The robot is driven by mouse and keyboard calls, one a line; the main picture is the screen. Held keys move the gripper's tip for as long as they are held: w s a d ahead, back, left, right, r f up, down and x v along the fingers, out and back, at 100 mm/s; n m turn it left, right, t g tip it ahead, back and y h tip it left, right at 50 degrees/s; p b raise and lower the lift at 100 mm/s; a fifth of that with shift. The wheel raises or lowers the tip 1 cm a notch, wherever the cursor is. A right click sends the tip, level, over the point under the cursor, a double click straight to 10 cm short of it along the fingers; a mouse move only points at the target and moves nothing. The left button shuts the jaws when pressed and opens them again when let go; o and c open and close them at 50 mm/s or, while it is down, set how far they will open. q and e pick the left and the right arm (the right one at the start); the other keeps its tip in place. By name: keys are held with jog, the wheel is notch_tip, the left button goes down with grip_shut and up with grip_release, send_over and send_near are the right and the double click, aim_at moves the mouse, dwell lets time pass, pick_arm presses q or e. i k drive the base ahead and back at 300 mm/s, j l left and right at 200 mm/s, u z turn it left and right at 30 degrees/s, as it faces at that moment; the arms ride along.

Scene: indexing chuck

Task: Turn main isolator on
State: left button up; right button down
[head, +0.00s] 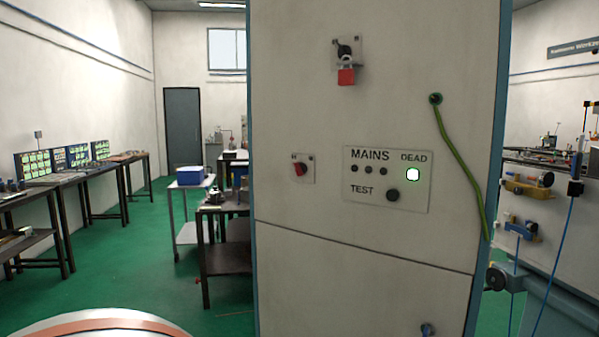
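A pale cabinet (300,120) with blue-grey edges stands close in front of me in the head view. High on it, a black rotary handle (344,50) sits on a small plate, with a red padlock (346,75) hanging from it. Lower left is a small plate with a red knob (299,170), tilted. I cannot read which control is labelled the main isolator. Right of the knob is a panel (365,197) marked MAINS, TEST and DEAD. The lamp (413,174) under DEAD is lit whitish green; three small lamps under MAINS look dark. Neither gripper is in view.
A green cable (461,152) runs down the cabinet's right side from a round gland. Benches (90,176) line the left wall, and a trolley with a blue box (189,176) stands behind the cabinet's left. Machinery (560,300) stands right.

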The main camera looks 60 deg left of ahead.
aim_at(301, 167)
jog(key=u, duration=1.75)
